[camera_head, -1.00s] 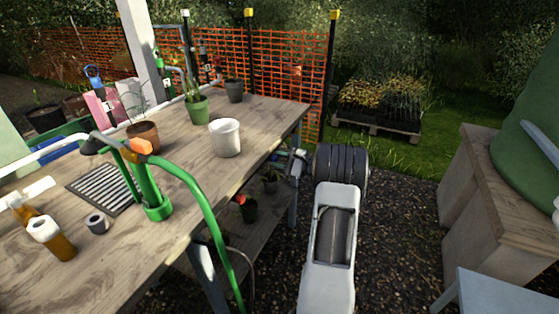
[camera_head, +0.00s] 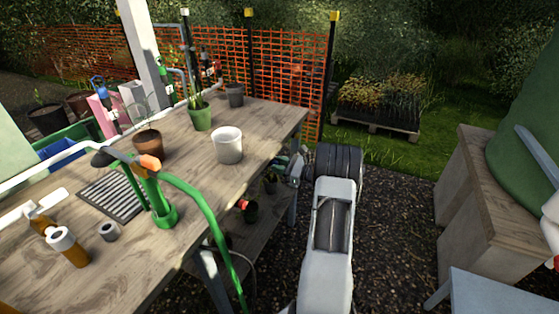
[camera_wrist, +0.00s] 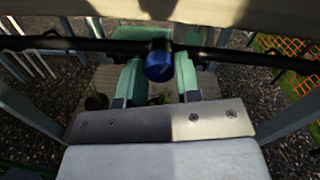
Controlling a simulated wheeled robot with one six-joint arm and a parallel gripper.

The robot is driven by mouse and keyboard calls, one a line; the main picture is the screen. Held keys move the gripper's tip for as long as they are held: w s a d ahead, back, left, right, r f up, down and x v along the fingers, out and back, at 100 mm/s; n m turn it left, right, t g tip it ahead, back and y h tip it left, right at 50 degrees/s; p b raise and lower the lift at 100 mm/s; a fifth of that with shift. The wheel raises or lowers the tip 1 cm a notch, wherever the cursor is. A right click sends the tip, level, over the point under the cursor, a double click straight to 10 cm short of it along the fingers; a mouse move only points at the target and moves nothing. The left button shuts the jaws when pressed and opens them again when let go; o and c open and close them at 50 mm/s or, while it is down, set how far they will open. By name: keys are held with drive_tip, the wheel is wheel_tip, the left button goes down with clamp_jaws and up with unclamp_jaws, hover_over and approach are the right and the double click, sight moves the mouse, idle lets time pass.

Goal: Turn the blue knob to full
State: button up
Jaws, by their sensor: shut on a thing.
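The blue knob (camera_wrist: 158,66) shows in the wrist view, round and facing the camera, on a black pipe (camera_wrist: 98,45) that runs across under a wooden edge. My gripper (camera_wrist: 158,76) has its two green fingers on either side of the knob and is shut on it. The finger contact is partly hidden by the knob's front. In the head view my arm reaches low past the right end of the workbench (camera_head: 95,285); the knob cannot be made out there.
A white pot (camera_head: 227,145), a brown pot (camera_head: 148,143) and a green sprayer-like tool with a hose (camera_head: 205,205) are on the bench. A wooden cabinet (camera_head: 465,190) is at right, with gravel between.

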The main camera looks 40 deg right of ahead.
drive_tip(key=shift+a+m+t+h+p, duration=0.15)
drive_tip(key=shift+m+h+p, duration=0.25)
drive_tip(key=shift+m+p, duration=3.35)
drive_tip(key=shift+d+m+t+h+p, duration=0.1)
drive_tip(key=shift+m+h+p, duration=0.5)
drive_tip(key=shift+m, duration=6)
drive_tip(key=shift+a+m+t+h+p, duration=0.15)
drive_tip(key=shift+m+p, duration=2.35)
drive_tip(key=shift+m, duration=2.95)
drive_tip(key=o, duration=0.9)
drive_tip(key=shift+s+d, duration=0.1)
